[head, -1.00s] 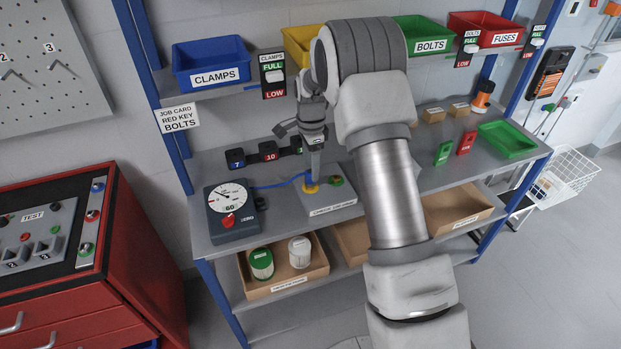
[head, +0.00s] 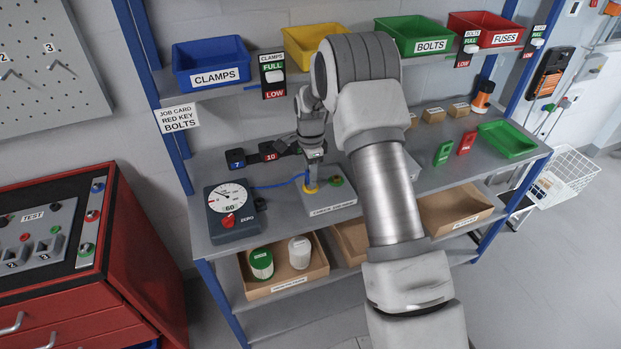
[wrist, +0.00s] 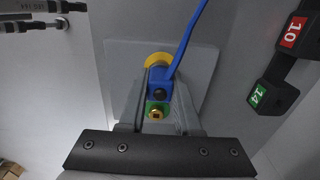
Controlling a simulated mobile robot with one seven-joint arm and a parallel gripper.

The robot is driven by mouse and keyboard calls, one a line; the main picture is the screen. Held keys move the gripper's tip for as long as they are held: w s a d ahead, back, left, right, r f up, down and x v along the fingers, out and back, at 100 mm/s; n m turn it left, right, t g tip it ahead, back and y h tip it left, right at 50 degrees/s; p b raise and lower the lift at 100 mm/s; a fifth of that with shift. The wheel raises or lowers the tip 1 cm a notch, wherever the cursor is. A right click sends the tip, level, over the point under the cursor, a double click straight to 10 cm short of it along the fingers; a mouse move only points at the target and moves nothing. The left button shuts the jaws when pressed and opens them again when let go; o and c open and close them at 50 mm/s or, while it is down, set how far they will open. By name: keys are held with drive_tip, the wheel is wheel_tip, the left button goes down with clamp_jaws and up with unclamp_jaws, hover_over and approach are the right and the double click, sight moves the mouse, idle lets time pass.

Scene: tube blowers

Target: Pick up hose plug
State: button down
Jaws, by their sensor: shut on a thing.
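The hose plug is a blue fitting (wrist: 159,84) on a blue hose (wrist: 189,40), seen in the wrist view between my fingers. Its lower end sits at a yellow ring (wrist: 157,60) on the grey check block (head: 326,204). In the head view the yellow ring (head: 310,190) shows under my gripper (head: 312,177), and the plug is mostly hidden by the fingers. My gripper (wrist: 160,100) is shut on the plug. I cannot tell whether the plug is still seated in the ring. A green fitting with a brass centre (wrist: 157,111) is close by.
A gauge box (head: 232,211) stands left of the block, with the blue hose running toward the plug. Numbered black blocks (head: 270,153) stand behind. A shelf with bins (head: 212,65) hangs above.

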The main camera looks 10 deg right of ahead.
drive_tip(key=shift+r, duration=0.1)
drive_tip(key=shift+r, duration=0.5)
wheel_tip(320, 180, up, 3)
drive_tip(key=shift+f, duration=0.1)
drive_tip(key=s+d+r, duration=0.6)
drive_tip(key=d+r, duration=0.1)
drive_tip(key=d, duration=0.3)
drive_tip(key=shift+r, duration=0.1)
wheel_tip(320, 180, up, 5)
drive_tip(key=p, duration=0.4)
drive_tip(key=shift+r, duration=0.2)
idle(0.4)
